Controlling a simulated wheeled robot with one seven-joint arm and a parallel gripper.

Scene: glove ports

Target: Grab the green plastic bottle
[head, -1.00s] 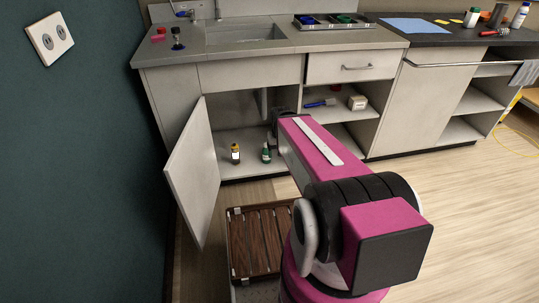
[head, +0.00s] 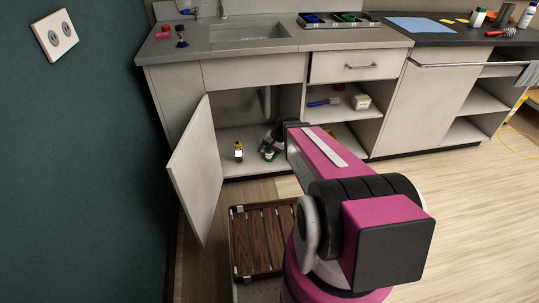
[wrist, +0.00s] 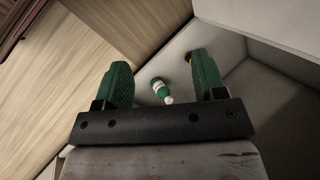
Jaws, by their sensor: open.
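The green plastic bottle (head: 269,155), with a white label, stands on the floor of the open cabinet under the sink. My gripper (head: 271,143) is inside the cabinet beside it and partly covers it in the head view. In the wrist view the green bottle (wrist: 160,87), with a white cap, shows in the gap between the two green fingers of my gripper (wrist: 161,66). The fingers are wide apart, with space on both sides of the bottle. I cannot tell how far it lies beyond the fingertips.
The open cabinet door (head: 196,170) is on the left. A dark slatted wooden piece (head: 262,240) lies in front.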

